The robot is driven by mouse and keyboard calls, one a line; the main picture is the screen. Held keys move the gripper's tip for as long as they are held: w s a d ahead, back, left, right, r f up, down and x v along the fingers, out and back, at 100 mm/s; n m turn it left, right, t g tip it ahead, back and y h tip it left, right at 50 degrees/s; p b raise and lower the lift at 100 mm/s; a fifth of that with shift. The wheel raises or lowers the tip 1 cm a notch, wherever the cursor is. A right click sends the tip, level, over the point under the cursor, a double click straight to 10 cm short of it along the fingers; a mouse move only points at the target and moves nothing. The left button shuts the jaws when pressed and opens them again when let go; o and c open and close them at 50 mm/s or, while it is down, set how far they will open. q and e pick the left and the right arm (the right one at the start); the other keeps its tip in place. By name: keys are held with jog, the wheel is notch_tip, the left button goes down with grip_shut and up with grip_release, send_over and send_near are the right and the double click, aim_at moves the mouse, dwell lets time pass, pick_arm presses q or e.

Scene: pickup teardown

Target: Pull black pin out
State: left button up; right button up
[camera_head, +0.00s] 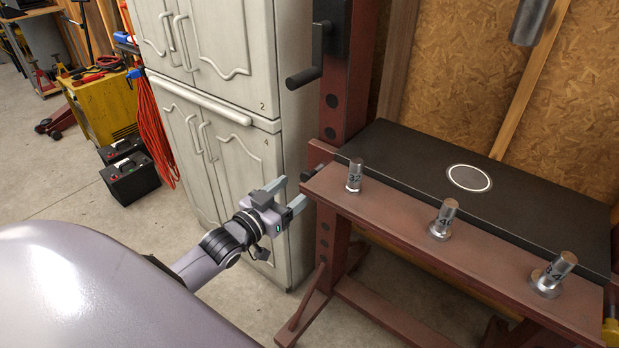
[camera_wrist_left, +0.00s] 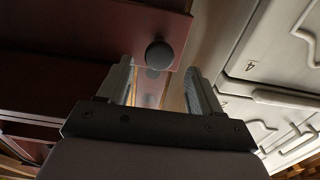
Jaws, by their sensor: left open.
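The black pin (camera_wrist_left: 159,54) shows in the left wrist view as a round dark knob at the red-brown press frame, ahead of my fingers and between their lines. In the head view, a small dark end at the frame's left side (camera_head: 307,180) seems to be the same pin, partly hidden by the frame and fingers. My left gripper (camera_head: 291,192) is open and empty, its fingers pointing at the frame's left side. It also shows in the left wrist view (camera_wrist_left: 158,70). I cannot tell whether the fingers reach around the knob. My right gripper is out of view.
A white cabinet (camera_head: 240,160) stands close behind my left gripper. The red-brown press frame (camera_head: 400,228) carries a black plate (camera_head: 420,155) and metal cylinders (camera_head: 445,215). A black crank handle (camera_head: 303,77) sits above. The floor (camera_head: 75,190) at left is open.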

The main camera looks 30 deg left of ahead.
aim_at(306, 180)
pick_arm(q)
jog(key=w, duration=0.4)
jog(key=shift+w+d+b, duration=0.15)
jog(key=shift+d+b, duration=0.05)
jog(key=shift+b, duration=0.1)
jog(key=shift+w, duration=0.6)
jog(key=shift+w+d, duration=0.1)
jog(key=shift+w, duration=0.1)
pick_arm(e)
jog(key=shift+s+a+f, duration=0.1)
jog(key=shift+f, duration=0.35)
